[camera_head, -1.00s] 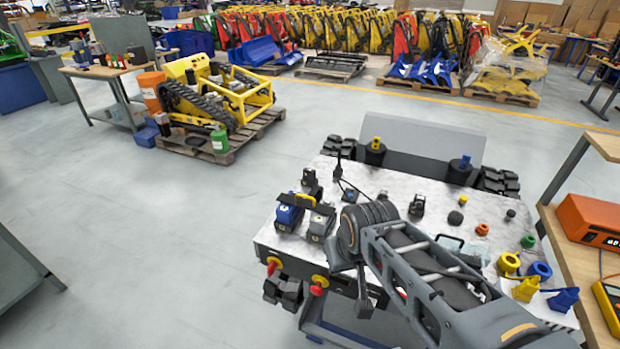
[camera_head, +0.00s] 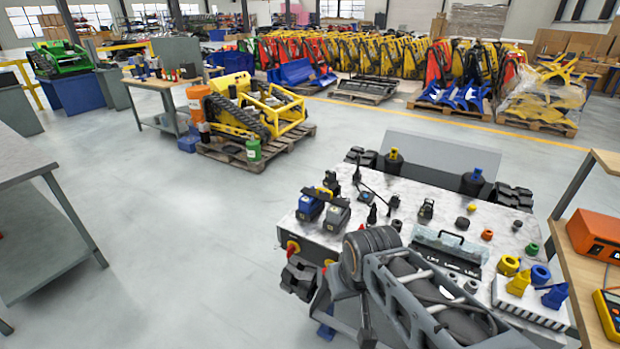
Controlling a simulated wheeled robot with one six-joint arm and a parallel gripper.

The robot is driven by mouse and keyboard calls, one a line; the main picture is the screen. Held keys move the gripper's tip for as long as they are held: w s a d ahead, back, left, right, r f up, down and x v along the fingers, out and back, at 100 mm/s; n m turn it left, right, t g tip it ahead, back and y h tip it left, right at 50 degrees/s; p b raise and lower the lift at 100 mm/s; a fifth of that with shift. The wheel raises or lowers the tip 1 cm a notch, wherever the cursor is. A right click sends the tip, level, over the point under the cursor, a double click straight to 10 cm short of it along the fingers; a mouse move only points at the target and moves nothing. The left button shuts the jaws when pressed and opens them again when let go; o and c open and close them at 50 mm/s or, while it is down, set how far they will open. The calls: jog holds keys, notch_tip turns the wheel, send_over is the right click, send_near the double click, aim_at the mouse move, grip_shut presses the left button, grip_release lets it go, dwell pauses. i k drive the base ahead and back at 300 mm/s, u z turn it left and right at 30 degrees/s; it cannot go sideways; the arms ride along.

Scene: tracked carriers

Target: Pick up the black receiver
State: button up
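Several small black items stand on the light tabletop (camera_head: 455,203) of the work cart, and I cannot tell for sure which is the black receiver. They include a squarish black piece (camera_head: 426,209), a black block (camera_head: 331,181) behind the blue and grey boxes, an upright black piece with a thin cable (camera_head: 357,172), and small dark pieces (camera_head: 393,203) near the middle. My arm reaches over the front of the cart. My gripper cannot be made out; the visible arm links end at the cart's front side.
A blue box (camera_head: 310,207) and a grey box (camera_head: 336,217) sit at the tabletop's left. Yellow and blue rings and fittings are at right. A bench with an orange meter (camera_head: 594,234) stands right. Floor at left is open.

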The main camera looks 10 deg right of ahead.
aim_at(331, 176)
jog(key=u, duration=0.7)
jog(key=i, duration=1.25)
jog(key=u, duration=0.35)
jog(key=i, duration=1.1)
jog(key=z, duration=1.15)
jog(key=i, duration=0.85)
jog(key=z, duration=0.75)
